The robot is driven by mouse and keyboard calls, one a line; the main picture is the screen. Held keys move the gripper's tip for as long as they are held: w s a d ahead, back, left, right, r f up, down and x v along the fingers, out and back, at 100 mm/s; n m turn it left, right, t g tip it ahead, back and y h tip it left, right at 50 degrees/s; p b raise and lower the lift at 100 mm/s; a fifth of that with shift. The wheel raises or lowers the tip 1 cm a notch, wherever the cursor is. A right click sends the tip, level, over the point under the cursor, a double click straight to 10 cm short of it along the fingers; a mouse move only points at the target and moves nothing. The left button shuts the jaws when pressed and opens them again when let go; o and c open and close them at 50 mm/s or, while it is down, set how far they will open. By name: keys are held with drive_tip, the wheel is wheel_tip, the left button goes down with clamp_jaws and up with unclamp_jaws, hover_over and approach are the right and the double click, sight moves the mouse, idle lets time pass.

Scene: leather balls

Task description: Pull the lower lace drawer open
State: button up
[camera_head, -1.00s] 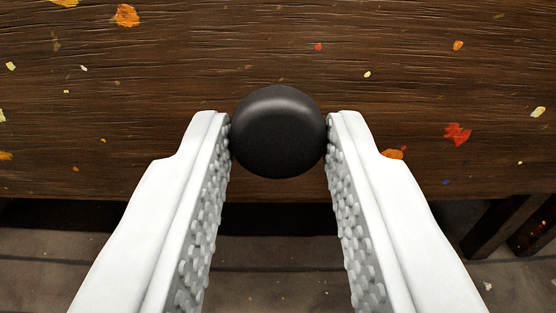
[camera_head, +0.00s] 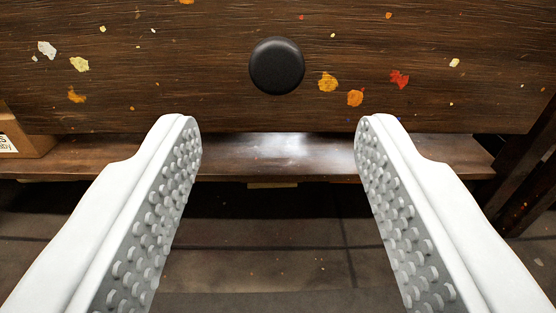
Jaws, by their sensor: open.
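The drawer front (camera_head: 200,50) is dark brown wood with coloured flecks and fills the top of the view. A round black knob (camera_head: 276,66) sits on it near the middle. My gripper (camera_head: 278,122) is open and empty, its two white fingers with studded pads spread wide. The knob shows beyond and above the fingertips in the picture, roughly centred between them, and neither finger touches it. How far the drawer stands out from its housing cannot be seen from this angle.
A dark wooden ledge (camera_head: 240,160) with a bright reflection runs below the drawer front. A cardboard box (camera_head: 24,135) stands at the left edge. Dark wooden posts (camera_head: 530,180) are at the right. The dark floor (camera_head: 270,240) between my fingers looks clear.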

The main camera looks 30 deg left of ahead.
drive_tip(key=v, duration=0.4)
drive_tip(key=shift+s+d, duration=0.25)
drive_tip(key=shift+s, duration=0.1)
drive_tip(key=s+d+r+m+t+h, duration=0.15)
drive_tip(key=d+r+h, duration=0.25)
drive_tip(key=r, duration=1.1)
drive_tip(key=s+d+r+m+t+h, duration=0.1)
drive_tip(key=s+d+r+h, duration=0.2)
drive_tip(key=r, duration=1.2)
drive_tip(key=s+d+r+m+h, duration=0.1)
drive_tip(key=s+d+r+m, duration=0.1)
drive_tip(key=s+r, duration=0.7)
drive_tip(key=s+d+r+m+h, duration=0.2)
drive_tip(key=s+r, duration=0.8)
drive_tip(key=s, duration=0.5)
drive_tip(key=shift+s+d+r, duration=0.2)
drive_tip(key=shift+s, duration=0.1)
